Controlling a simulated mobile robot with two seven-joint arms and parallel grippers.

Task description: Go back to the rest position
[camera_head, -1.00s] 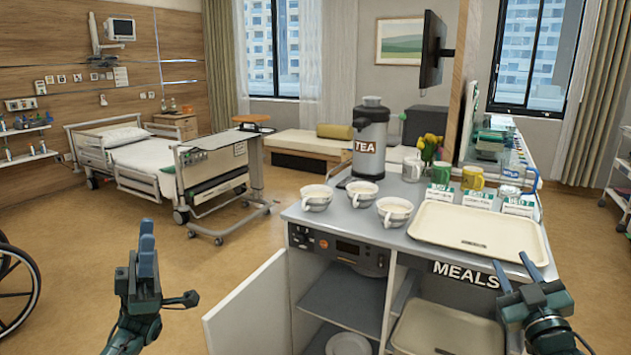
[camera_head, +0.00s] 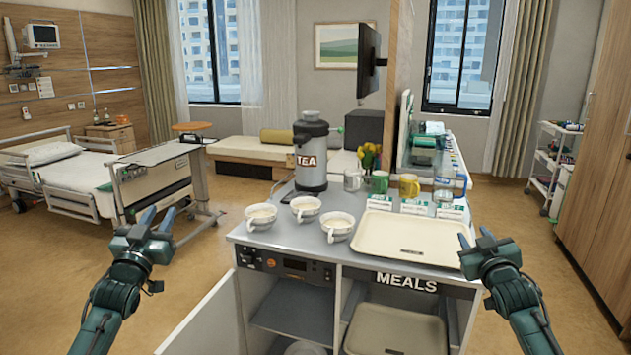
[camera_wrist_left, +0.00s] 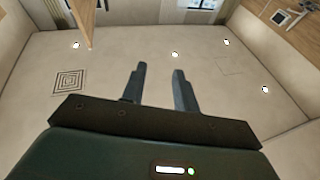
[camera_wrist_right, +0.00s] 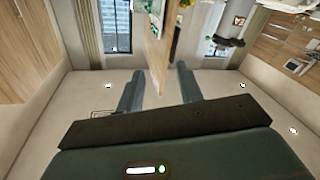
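My left gripper (camera_head: 158,222) is open and empty in the head view, raised in front of the bed and left of the meal cart. Its two fingers stand apart in the left wrist view (camera_wrist_left: 158,85), with nothing between them. My right gripper (camera_head: 475,240) is open and empty, just off the front right corner of the cart. Its fingers also stand apart in the right wrist view (camera_wrist_right: 160,85). Both wrist views look toward the ceiling, and no cart items lie between the fingers.
A bed (camera_head: 85,180) is at left.

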